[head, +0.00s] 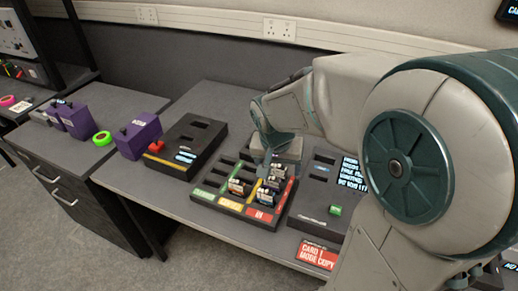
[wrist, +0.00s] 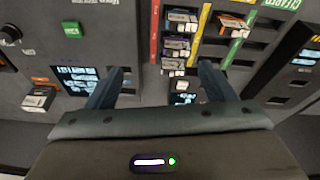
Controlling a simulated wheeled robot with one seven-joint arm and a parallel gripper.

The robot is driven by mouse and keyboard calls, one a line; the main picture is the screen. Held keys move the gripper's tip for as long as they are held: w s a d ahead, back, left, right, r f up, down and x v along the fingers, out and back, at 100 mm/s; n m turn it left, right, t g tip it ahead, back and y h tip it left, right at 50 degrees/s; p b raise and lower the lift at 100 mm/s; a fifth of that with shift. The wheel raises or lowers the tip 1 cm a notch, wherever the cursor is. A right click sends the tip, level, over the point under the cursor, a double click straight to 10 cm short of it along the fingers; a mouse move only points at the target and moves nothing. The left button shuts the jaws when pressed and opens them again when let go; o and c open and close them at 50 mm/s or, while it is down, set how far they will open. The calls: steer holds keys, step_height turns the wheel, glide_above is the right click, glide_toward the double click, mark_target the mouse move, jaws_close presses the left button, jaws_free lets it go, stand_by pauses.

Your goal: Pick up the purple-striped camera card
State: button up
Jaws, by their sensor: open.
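My gripper (wrist: 162,78) is open and empty, its two fingers apart above the work surface. In the head view my gripper (head: 268,152) hangs over the far side of the card tray (head: 207,191). Several cards stand in the tray's red-marked row. In the wrist view, one card (wrist: 177,44) there looks purple-edged, but its stripe is too small to be sure. It lies beyond the fingertips, between another card (wrist: 181,18) and a lower card (wrist: 173,65). A further card (wrist: 182,98) shows between the fingers. An orange-marked card (wrist: 235,21) is in the yellow-to-green part.
A black reader box (head: 185,140) stands left of the tray, with purple cases (head: 139,136) further left. A dark panel with a green button (head: 335,210) and a screen (head: 352,173) lies right. A red sign (head: 316,254) sits at the front edge.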

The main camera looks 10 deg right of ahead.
steer(key=m, duration=0.2)
glide_toward(271, 178)
steer(key=x, duration=0.8)
steer(key=shift+p, duration=0.4)
steer(key=shift+x, duration=2.1)
steer(key=shift+s+d, duration=0.15)
steer(key=c, duration=1.1)
